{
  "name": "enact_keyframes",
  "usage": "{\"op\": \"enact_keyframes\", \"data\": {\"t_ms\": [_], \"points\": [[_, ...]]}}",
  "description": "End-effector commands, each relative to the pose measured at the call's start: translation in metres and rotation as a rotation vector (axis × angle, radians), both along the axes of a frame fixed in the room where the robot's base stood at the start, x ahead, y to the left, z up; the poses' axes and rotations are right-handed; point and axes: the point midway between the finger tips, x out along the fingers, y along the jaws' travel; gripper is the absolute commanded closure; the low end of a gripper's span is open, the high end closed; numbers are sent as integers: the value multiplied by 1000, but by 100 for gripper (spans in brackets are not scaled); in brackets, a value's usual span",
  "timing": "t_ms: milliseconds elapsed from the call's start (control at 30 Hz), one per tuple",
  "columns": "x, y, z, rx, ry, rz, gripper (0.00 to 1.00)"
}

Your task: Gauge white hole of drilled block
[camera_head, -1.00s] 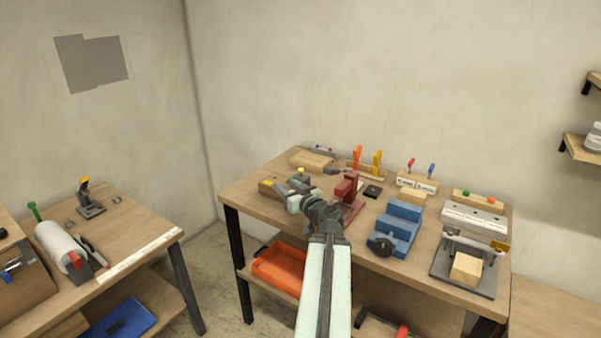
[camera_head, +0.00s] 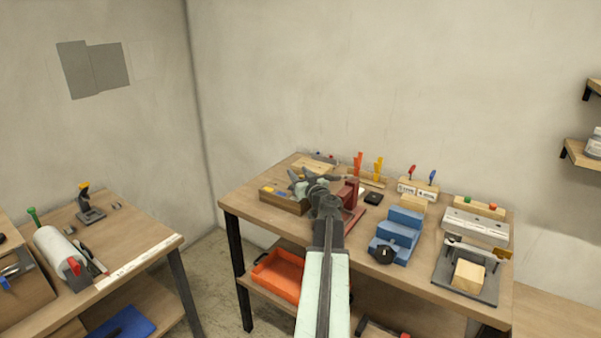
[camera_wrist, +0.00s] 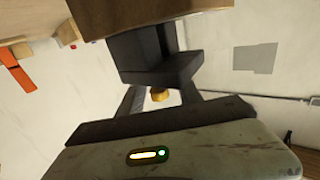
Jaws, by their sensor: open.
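My gripper (camera_head: 302,183) is open over the left part of the main workbench, above a low wooden tray (camera_head: 284,203). The wrist view shows dark fingers with a small yellow piece (camera_wrist: 159,95) between or behind them; I cannot tell whether they touch it. A pale grey-white block with several dark holes (camera_head: 476,227) lies on the right of the bench; it may be the drilled block, and no white hole can be made out. A labelled wooden rack (camera_head: 418,190) with a red and a blue handle stands at the back, well right of my gripper.
A dark red stand (camera_head: 352,203) is close to the right of my gripper. Blue stepped blocks (camera_head: 402,230) and a grey fixture plate with a wooden block (camera_head: 468,275) are farther right. Orange and yellow tools (camera_head: 368,167) stand behind. An orange bin (camera_head: 280,277) sits below.

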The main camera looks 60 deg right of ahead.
Motion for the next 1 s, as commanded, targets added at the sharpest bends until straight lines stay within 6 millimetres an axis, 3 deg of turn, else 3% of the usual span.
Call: {"op": "enact_keyframes", "data": {"t_ms": [300,333,467,500,1000], "points": [[5,-3,0,0,0,0,59],[4,-3,0,0,0,0,61],[4,-3,0,0,0,0,98],[4,-3,0,0,0,0,100],[4,-4,0,0,0,-1,100]]}}
